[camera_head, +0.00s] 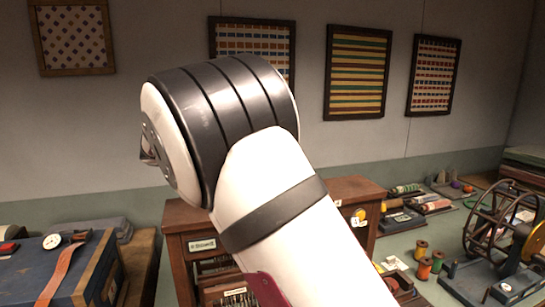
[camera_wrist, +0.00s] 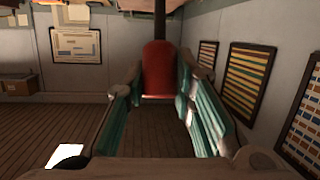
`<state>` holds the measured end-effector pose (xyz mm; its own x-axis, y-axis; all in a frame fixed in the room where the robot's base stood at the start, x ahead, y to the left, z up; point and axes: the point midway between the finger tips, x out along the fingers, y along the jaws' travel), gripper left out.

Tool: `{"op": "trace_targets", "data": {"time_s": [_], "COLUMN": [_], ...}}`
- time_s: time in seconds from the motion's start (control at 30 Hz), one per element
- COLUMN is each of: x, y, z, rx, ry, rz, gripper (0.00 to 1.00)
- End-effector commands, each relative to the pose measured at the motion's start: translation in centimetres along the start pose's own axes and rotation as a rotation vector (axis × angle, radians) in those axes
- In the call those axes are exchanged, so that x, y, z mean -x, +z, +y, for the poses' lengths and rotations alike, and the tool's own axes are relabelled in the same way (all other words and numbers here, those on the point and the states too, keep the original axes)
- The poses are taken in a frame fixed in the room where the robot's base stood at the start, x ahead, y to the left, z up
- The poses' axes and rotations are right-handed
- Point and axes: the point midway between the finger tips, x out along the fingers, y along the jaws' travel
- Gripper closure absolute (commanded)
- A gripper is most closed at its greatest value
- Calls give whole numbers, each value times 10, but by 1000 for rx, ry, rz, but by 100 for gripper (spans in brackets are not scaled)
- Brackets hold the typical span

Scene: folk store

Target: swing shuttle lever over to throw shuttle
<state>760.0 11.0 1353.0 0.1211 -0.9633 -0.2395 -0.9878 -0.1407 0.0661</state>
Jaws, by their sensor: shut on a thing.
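The lever shows in the wrist view as a red, rounded grip (camera_wrist: 158,70) on a thin dark rod (camera_wrist: 159,22) running up out of frame. My gripper (camera_wrist: 159,76), with teal-padded fingers, is shut on the red grip, one finger on each side. The grip sits between the fingertips, near their far ends. The shuttle cannot be made out in either view. In the head view my white and black arm fills the middle and hides the gripper and lever.
In the head view, a wooden cabinet (camera_head: 183,245) stands behind my arm. A blue chest (camera_head: 40,278) is at left. A spoked wheel (camera_head: 497,225) and thread spools (camera_head: 437,262) are on the right-hand bench. Framed textiles (camera_head: 357,72) hang on the wall. Open wooden floor (camera_wrist: 60,118) shows in the wrist view.

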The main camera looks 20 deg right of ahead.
Motion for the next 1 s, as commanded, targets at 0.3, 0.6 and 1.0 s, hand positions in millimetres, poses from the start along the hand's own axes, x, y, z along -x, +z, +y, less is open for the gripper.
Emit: {"op": "trace_targets", "data": {"time_s": [0.3, 0.6, 1.0], "x": [8, 9, 9], "y": [7, 8, 8], "z": [-2, -2, -2], "rx": [14, 16, 16], "ry": [9, 11, 11], "rz": [102, 118, 116], "gripper": [100, 100, 55]}}
